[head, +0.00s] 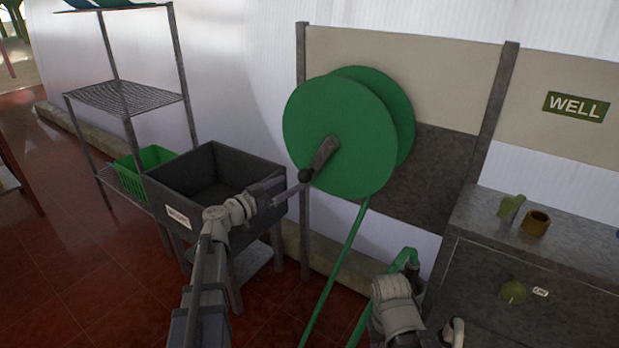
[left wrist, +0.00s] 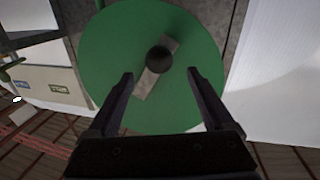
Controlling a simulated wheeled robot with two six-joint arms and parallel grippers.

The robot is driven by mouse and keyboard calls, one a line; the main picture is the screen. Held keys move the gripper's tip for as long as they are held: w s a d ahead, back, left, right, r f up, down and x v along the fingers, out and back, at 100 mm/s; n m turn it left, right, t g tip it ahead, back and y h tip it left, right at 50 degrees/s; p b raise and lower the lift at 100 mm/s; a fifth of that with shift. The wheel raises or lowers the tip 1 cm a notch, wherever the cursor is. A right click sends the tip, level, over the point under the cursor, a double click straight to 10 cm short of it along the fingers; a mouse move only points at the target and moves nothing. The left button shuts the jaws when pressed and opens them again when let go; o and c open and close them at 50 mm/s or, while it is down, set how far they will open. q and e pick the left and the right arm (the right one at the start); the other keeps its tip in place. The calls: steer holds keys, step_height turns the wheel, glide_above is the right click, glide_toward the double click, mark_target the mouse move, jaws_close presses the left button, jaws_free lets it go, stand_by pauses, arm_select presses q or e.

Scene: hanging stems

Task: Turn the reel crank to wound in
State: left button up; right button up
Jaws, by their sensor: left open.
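The green hose reel (head: 335,125) is mounted on a post in front of the wall; its near disc fills much of the left wrist view (left wrist: 110,70). A grey crank arm (head: 325,154) runs from the disc's middle down and left to a dark round knob (head: 305,175). My left gripper (head: 293,186) is open, close to the knob. In the left wrist view the knob (left wrist: 158,60) appears between the two fingertips, a little beyond them, with no contact visible. Part of my right arm shows at the bottom of the head view; its gripper is out of sight.
A wire shelf (head: 125,97) with a green basket (head: 145,160) is farther left. A green hose (head: 340,265) hangs below the reel. A grey bench (head: 540,250) stands at right.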

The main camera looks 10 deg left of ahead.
mark_target(299, 178)
arm_select(q)
steer(key=x, duration=0.7)
steer(key=shift+w+d, duration=0.2)
steer(key=shift+w, duration=0.05)
jaws_close()
stand_by(0.5)
stand_by(0.3)
